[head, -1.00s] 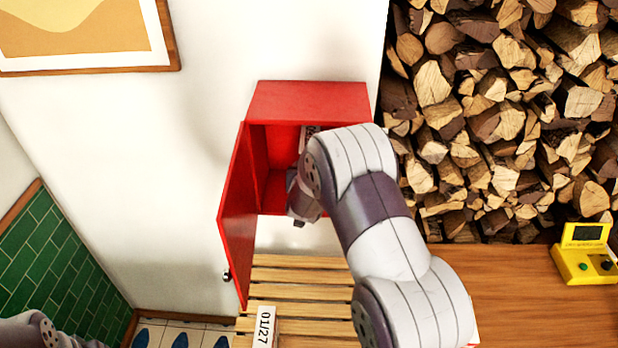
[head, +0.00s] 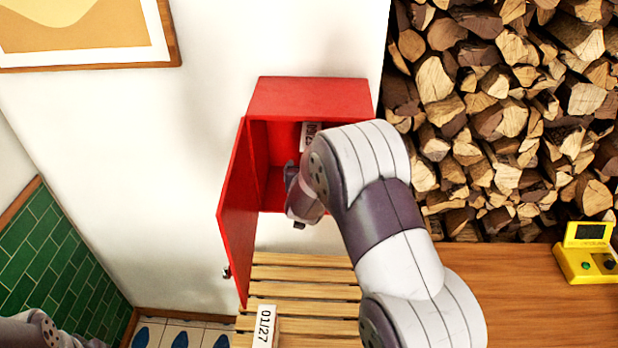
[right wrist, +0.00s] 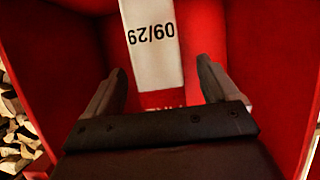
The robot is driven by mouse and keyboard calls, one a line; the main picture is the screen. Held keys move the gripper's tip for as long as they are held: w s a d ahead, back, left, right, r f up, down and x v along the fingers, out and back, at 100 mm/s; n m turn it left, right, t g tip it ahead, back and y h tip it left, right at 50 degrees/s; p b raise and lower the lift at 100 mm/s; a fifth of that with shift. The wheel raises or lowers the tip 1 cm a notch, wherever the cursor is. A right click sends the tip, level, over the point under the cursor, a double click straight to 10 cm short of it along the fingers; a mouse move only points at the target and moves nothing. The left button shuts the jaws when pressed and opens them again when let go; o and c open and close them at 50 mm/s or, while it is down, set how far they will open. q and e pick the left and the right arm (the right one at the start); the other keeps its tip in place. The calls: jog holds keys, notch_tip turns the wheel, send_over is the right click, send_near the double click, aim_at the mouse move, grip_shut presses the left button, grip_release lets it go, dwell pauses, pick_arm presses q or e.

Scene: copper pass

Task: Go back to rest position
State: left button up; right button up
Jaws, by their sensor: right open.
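My right arm reaches up to the red cabinet (head: 310,98), whose door (head: 236,215) stands open to the left. My right gripper (right wrist: 165,85) is open and empty in the right wrist view, its fingers pointing into the red interior. A white box labelled 09/29 (right wrist: 152,45) is inside, ahead of and between the fingers, apart from them. A part of this white box (head: 310,134) also shows inside the cabinet in the head view. In the head view my arm hides most of the right gripper. Part of my left arm shows at the lower left; its gripper is out of view.
Below the cabinet is a slatted wooden rack (head: 300,292) with a white box labelled 01/27 (head: 264,326) on it. A yellow device (head: 588,254) sits on the wooden counter (head: 500,285) at right. Stacked firewood (head: 500,110) fills the back right. Counter between rack and device is clear.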

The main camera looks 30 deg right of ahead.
jog(key=b+v, duration=0.1)
jog(key=v, duration=0.9)
jog(key=s+a+f+n+g+y+b, duration=0.25)
jog(key=s+a+f+g+y, duration=0.25)
jog(key=s+a+f+y, duration=0.3)
jog(key=s+a+f+n+g+b, duration=0.2)
jog(key=s+f+n+g, duration=0.2)
jog(key=s, duration=0.5)
jog(key=shift+s+a+f+g+h, duration=0.2)
jog(key=shift+f+g+h, duration=0.25)
jog(key=shift+f, duration=0.4)
